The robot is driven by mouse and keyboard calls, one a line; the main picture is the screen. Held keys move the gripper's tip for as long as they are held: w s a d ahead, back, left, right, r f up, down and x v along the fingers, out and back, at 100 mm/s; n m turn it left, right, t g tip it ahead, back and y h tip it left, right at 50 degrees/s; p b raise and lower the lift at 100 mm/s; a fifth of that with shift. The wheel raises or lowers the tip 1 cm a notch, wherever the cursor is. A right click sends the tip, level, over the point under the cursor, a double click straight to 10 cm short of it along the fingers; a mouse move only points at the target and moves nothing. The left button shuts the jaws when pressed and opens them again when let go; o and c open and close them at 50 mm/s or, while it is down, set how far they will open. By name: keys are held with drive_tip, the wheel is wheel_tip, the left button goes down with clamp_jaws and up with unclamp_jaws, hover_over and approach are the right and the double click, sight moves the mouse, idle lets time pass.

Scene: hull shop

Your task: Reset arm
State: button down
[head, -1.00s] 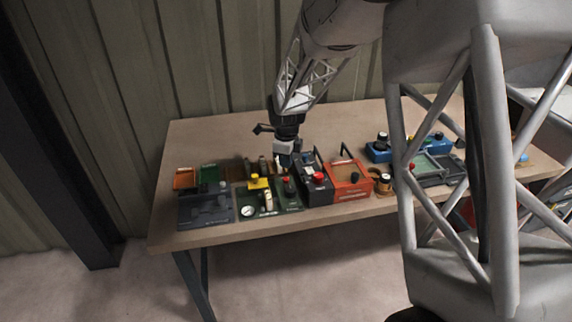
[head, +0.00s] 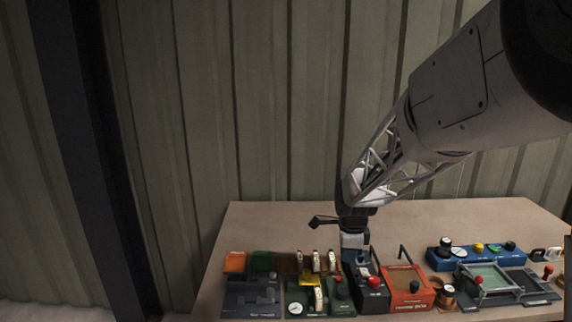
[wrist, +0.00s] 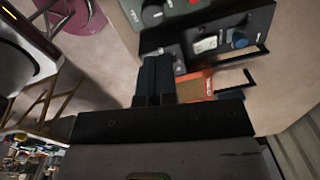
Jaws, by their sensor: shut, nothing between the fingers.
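My gripper (head: 354,256) hangs fingers-down over the back of the workbench (head: 470,215), behind the black box with a red knob (head: 372,288). In the wrist view its two dark fingers (wrist: 157,62) lie side by side, shut and with nothing between them. Whether the fingertips touch anything below is unclear. My arm reaches in from the upper right of the head view.
Left of the black box are a green panel (head: 340,306) with a gauge and a dark grey tray (head: 248,300). Right of it are an orange box (head: 407,301), a blue unit with knobs (head: 465,259) and a grey frame (head: 490,290). A corrugated wall (head: 260,110) stands behind.

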drive_tip(key=s+r+n, duration=0.3)
drive_tip(key=s+n, duration=0.3)
drive_tip(key=s, duration=0.5)
drive_tip(key=s+r+n+t, duration=0.1)
drive_tip(key=s+r+n, duration=0.3)
drive_tip(key=s+n, duration=0.3)
drive_tip(key=s+r+n+t, duration=0.1)
drive_tip(key=s+r+n, duration=0.3)
drive_tip(key=s, duration=1.1)
drive_tip(key=shift+d+r+n, duration=0.25)
drive_tip(key=shift+d+n, duration=0.2)
drive_tip(key=shift+n, duration=0.75)
